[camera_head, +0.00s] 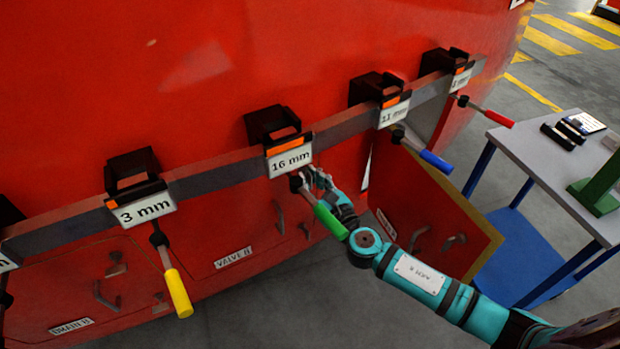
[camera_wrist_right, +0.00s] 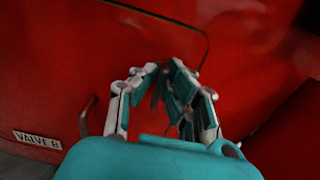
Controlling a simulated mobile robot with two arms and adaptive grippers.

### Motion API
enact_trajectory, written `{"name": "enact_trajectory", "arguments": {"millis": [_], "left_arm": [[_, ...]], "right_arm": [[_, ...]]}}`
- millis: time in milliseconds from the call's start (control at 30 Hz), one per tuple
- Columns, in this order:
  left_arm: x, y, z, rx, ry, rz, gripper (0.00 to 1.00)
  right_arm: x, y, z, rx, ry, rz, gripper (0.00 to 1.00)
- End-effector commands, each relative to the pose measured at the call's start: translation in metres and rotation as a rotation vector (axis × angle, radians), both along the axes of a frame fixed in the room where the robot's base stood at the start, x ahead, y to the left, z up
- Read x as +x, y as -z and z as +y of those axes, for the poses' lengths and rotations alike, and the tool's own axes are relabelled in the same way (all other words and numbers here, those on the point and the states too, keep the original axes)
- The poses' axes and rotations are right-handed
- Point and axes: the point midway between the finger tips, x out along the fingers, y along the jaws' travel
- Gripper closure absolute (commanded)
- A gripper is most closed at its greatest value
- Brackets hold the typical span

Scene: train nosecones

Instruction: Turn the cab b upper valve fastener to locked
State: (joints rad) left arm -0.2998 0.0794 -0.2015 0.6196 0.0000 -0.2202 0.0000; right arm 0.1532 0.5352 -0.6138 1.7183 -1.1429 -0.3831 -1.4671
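My right gripper (camera_head: 316,180) is at the red train side, just below the 16 mm sign and beside the green-handled tool (camera_head: 330,221). In the right wrist view its fingers (camera_wrist_right: 162,72) bend inward with their tips close together, in front of the red valve B panel (camera_wrist_right: 70,60). A small dark shape shows between the fingers; I cannot tell whether it is the fastener or part of a finger. The upper valve fastener is not clearly visible. The valve B label (camera_head: 233,257) is left of and below my gripper. My left gripper is out of view.
A grey rail (camera_head: 225,172) carries black tool holders, with a yellow-handled tool (camera_head: 178,292) at left and a blue-handled one (camera_head: 436,161) at right. An open red door (camera_head: 425,215) stands near my right arm. A table (camera_head: 525,140) is at the right.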

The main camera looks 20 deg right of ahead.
Motion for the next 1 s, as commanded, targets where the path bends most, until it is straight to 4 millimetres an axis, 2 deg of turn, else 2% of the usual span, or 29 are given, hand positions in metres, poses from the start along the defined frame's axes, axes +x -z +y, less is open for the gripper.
{"name": "enact_trajectory", "arguments": {"millis": [567, 767, 1000], "left_arm": [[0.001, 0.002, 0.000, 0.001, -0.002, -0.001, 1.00], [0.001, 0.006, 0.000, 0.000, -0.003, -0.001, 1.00], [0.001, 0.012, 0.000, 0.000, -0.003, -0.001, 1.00]], "right_arm": [[0.000, 0.001, -0.001, 0.034, 0.001, 0.008, 1.00], [0.000, 0.001, 0.000, 0.138, 0.000, 0.031, 1.00], [0.000, 0.001, -0.002, 0.340, 0.000, 0.075, 1.00]]}}
